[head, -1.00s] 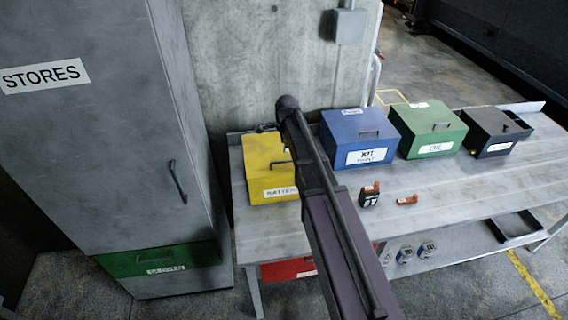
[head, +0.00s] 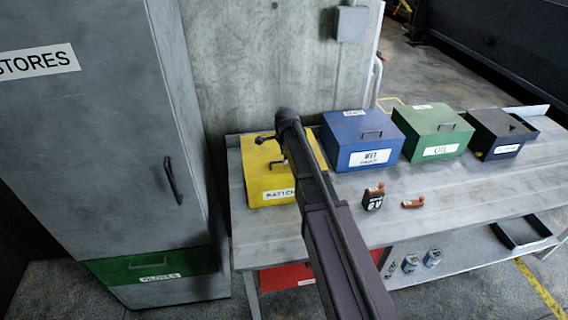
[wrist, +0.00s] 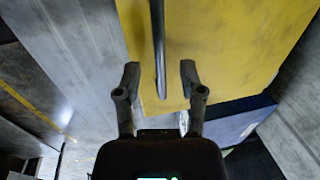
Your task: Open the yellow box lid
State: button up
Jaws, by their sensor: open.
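The yellow box (head: 262,183) with a battery label stands at the left end of the workbench, its lid (head: 252,155) shut. My arm hides its right side in the head view. In the wrist view the yellow surface (wrist: 225,40) fills the upper middle, with a dark bar handle (wrist: 159,45) running down it. My gripper (wrist: 160,72) is open, one finger on each side of the handle in the picture. Whether the fingers touch the box or handle cannot be told. In the head view only a small dark part of my gripper shows over the lid.
Blue (head: 348,129), green (head: 424,119) and dark (head: 490,125) boxes stand to the right on the workbench (head: 440,195). A black-and-orange battery (head: 373,199) and a small orange item (head: 412,203) lie in front. A grey cabinet (head: 100,130) stands close on the left.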

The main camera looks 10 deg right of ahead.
jog(key=shift+w+f+b, duration=0.2)
jog(key=shift+f+b, duration=0.45)
jog(key=shift+f, duration=0.3)
grip_shut()
